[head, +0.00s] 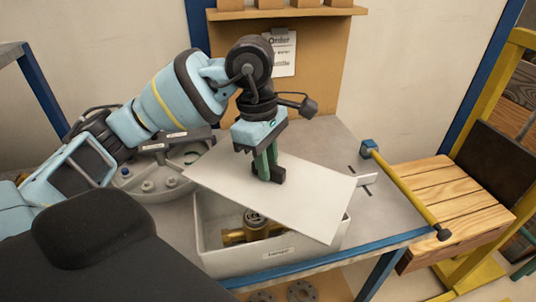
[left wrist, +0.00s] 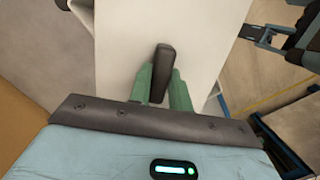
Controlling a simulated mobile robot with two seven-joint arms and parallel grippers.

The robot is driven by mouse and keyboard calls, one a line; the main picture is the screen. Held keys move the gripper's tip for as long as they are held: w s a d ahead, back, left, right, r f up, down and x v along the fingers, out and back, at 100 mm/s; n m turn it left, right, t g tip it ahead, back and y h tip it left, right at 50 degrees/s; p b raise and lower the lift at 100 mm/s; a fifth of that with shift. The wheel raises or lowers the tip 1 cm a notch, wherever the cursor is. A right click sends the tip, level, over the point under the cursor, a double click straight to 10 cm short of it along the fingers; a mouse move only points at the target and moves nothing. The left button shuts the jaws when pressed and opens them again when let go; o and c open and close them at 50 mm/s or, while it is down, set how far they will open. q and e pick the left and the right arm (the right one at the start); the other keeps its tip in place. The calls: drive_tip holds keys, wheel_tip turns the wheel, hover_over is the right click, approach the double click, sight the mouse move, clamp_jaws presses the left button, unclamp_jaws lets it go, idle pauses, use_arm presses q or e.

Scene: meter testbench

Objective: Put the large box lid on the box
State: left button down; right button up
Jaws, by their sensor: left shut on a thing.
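The large box lid (head: 305,207) is a flat white panel with a dark handle (left wrist: 162,72) on top. My left gripper (head: 266,168) is shut on that handle, with its green fingers on both sides of it. In the left wrist view the gripper (left wrist: 160,85) shows the same hold, and the lid (left wrist: 125,50) spreads beyond it. The box (head: 275,265) is a light grey open container with a label on its front wall. The lid lies over part of it, turned at an angle to the rim. A brass meter (head: 252,228) shows inside the box. My right gripper is not in view.
The box stands on a grey bench (head: 330,150) with a blue front edge.

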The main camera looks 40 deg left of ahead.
sight(267, 188)
use_arm(q)
drive_tip(key=shift+s+d, duration=0.1)
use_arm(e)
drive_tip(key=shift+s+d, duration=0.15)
use_arm(q)
drive_tip(key=shift+f, duration=0.2)
drive_tip(key=shift+f+b, duration=1)
drive_tip(key=shift+f, duration=1.25)
drive_tip(key=shift+f+b, duration=0.35)
drive_tip(key=shift+f, duration=0.6)
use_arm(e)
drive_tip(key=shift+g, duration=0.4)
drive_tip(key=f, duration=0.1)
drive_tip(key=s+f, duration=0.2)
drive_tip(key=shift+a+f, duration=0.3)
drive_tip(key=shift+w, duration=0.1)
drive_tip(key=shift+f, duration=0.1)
